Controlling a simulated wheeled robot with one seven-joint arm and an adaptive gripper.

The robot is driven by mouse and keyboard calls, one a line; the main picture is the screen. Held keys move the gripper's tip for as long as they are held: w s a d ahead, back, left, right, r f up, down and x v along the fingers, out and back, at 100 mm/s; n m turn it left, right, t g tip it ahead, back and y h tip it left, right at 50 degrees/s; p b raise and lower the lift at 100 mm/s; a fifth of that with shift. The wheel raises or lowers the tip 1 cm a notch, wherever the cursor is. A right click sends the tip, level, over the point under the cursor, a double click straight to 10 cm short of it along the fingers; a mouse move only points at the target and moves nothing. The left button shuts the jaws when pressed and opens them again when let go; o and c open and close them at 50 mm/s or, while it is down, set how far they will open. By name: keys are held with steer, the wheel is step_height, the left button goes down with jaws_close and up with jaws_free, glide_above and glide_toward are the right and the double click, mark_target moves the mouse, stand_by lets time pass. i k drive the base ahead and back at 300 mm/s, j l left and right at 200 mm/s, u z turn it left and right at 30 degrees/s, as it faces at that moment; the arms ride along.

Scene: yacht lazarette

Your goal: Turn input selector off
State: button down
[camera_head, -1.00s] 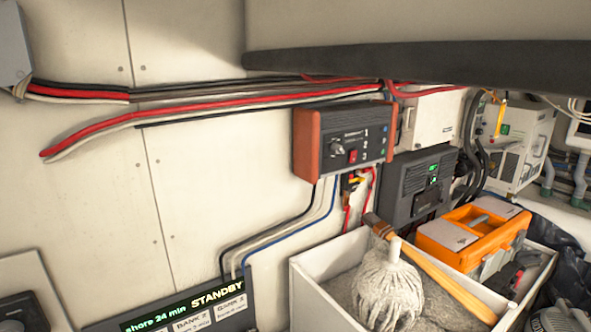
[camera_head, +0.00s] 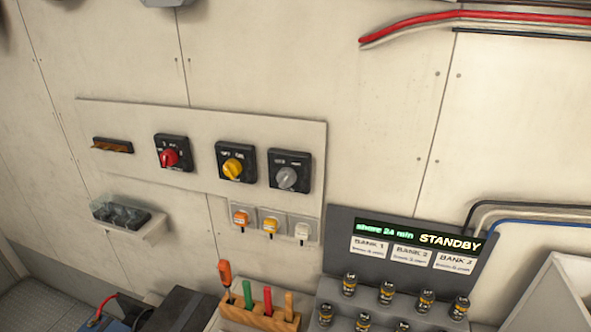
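Three rotary switches sit in a row on a pale wall panel (camera_head: 110,118). One has a red knob (camera_head: 169,157), one a yellow knob (camera_head: 233,168) and one a grey knob (camera_head: 286,178). Each is on a square black plate. Their lettering is too small to read, so I cannot tell which is the input selector or what position each is in. My gripper is not in view.
A grey console (camera_head: 345,222) shows "STANDBY" above several dark cylinders (camera_head: 387,291). A wooden rack (camera_head: 260,318) holds coloured-handled tools. A clear-covered box (camera_head: 122,214) is on a small shelf. The wall around the switches is clear.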

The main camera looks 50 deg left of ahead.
mark_target(286, 176)
steer(key=u, duration=2)
